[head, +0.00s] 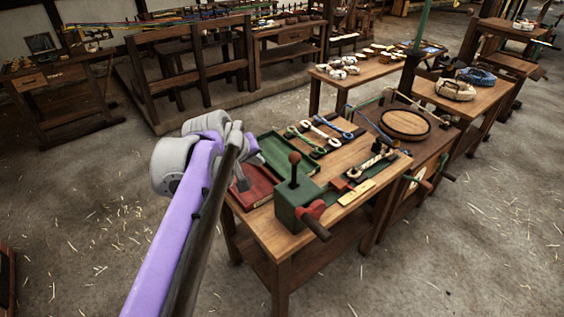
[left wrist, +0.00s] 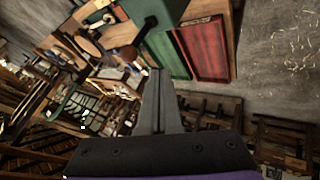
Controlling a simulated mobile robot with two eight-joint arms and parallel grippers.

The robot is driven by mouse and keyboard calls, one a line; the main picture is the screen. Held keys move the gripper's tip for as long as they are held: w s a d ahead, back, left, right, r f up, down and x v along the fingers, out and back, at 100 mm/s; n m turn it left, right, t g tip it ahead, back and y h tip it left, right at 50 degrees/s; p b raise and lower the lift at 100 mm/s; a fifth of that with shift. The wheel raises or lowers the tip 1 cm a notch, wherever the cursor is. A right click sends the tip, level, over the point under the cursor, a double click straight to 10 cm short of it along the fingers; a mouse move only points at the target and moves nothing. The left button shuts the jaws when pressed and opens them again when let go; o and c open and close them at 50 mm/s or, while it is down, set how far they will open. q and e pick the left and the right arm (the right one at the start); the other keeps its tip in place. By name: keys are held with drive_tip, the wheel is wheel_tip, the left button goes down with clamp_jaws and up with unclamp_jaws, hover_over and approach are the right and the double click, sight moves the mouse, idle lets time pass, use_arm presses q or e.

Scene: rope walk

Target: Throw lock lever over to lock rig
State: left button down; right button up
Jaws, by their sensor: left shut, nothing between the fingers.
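The rig is a green box (head: 297,204) on the front left of the wooden bench. I cannot tell for sure which one is the lock lever. My left gripper (head: 242,184) is above the bench's left edge, left of the upright lever and apart from it. Its fingers are shut and empty; they also show in the left wrist view (left wrist: 158,100). My right gripper is in neither view.
Rope hooks (head: 318,130) lie at the back. The floor in front is clear.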

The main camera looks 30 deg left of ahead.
use_arm(q)
drive_tip(key=shift+f, duration=0.1)
approach(294, 171)
drive_tip(key=shift+w+a+f, duration=0.5)
drive_tip(key=shift+w+a, duration=0.15)
drive_tip(key=shift+w, duration=0.15)
drive_tip(key=shift+w+a+f, duration=0.45)
drive_tip(key=shift+w+a, duration=0.2)
drive_tip(key=shift+w, duration=0.15)
